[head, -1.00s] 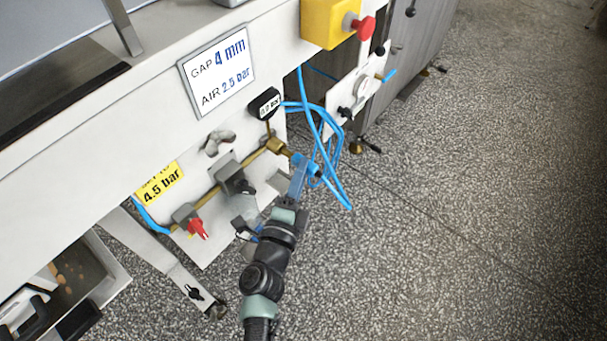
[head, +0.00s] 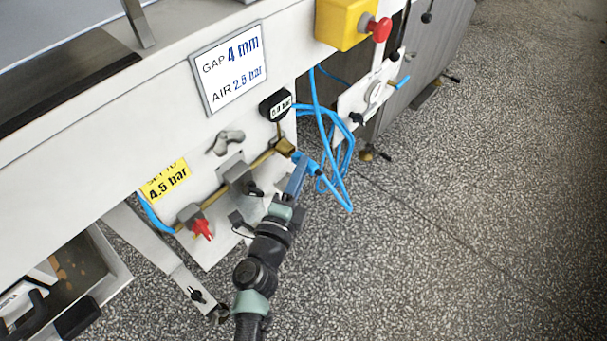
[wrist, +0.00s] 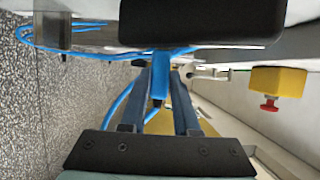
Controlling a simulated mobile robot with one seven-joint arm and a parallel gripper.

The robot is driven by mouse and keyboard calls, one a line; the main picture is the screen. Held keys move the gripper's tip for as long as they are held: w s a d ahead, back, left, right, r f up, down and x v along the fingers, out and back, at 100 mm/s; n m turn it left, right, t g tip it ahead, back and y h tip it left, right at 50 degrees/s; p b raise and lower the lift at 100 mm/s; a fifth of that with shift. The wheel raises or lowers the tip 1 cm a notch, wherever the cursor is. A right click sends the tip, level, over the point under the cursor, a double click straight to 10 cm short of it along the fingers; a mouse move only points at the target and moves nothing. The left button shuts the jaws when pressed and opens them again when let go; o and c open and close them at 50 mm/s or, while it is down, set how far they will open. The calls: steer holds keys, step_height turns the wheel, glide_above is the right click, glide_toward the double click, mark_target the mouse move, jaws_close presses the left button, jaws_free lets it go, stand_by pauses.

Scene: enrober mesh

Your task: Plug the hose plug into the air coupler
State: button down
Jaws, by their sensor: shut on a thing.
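My gripper (head: 301,168) is shut on the blue hose plug (wrist: 159,83), which sits between the two dark blue fingers in the wrist view. A blue hose runs from the plug. In the head view the plug's blue end (head: 300,156) shows just past the fingertips, beside the brass air coupler (head: 285,147) at the end of the brass pipe. The plug is at the coupler's lower right, very close. I cannot tell whether they touch or line up. In the wrist view the coupler's mouth is not clearly visible; a dark block (wrist: 200,22) fills the top.
A black gauge (head: 275,104) stands above the coupler. A grey regulator (head: 238,174) and a red-handled valve (head: 202,228) lie along the pipe to the left. Loops of blue hose (head: 338,150) hang at right. A yellow emergency-stop box (head: 340,22) is above. Open floor lies right.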

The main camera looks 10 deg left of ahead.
steer(key=shift+w, duration=0.1)
steer(key=c, duration=0.6)
jaws_free()
steer(key=shift+a, duration=0.1)
steer(key=shift+p+v, duration=1.7)
steer(key=shift+v, duration=4.8)
steer(key=shift+r, duration=0.1)
